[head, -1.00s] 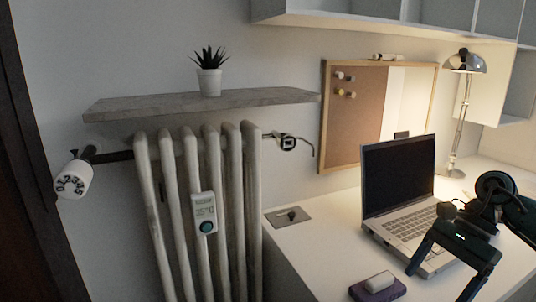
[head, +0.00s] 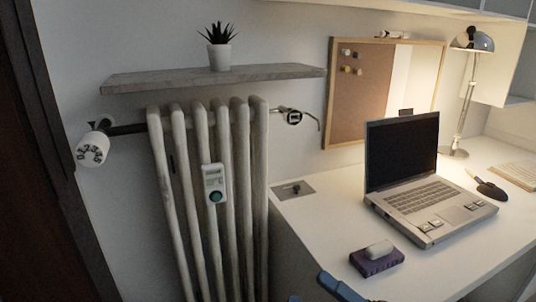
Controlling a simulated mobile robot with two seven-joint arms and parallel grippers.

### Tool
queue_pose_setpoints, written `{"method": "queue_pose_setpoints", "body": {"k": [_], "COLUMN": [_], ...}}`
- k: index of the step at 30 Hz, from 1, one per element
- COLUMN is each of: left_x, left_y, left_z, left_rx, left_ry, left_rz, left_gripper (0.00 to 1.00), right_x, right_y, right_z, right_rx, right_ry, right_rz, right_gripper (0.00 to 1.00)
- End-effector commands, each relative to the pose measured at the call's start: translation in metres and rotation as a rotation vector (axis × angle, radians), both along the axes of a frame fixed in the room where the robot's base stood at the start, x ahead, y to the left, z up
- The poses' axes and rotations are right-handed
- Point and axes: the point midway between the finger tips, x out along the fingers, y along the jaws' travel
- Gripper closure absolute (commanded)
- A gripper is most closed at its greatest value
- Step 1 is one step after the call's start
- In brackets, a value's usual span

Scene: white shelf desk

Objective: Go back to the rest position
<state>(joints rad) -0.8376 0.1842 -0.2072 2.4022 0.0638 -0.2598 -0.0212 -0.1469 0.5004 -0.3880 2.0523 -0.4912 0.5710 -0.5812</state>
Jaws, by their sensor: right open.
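My right gripper (head: 332,284) shows only in part at the bottom edge of the head view, as a bluish finger in front of the desk's near edge. It is open, and I see nothing held in it. The rest of it and its arm are cut off by the frame. My left gripper is out of view.
A radiator (head: 213,220) stands left, below a shelf (head: 150,80) with a potted plant (head: 219,55).

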Motion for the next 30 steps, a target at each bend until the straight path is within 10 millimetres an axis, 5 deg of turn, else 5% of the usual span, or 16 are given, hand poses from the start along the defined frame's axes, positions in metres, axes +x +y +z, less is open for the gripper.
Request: {"method": "queue_pose_setpoints", "body": {"k": [6, 20, 30], "left_x": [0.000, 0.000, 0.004], "left_y": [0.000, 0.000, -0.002], "left_z": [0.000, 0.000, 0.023], "left_rx": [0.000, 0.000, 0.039], "left_ry": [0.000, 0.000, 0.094], "left_rz": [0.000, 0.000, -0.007], "left_gripper": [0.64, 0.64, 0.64], "right_x": [-0.011, -0.082, -0.073], "right_y": [-0.037, -0.071, -0.069], "right_z": [-0.044, -0.127, -0.102], "right_rx": [0.468, 1.038, 0.976], "right_ry": [0.726, 1.529, 1.581], "right_rz": [-0.175, -0.379, -0.445], "right_gripper": [0.19, 0.19, 0.19]}}
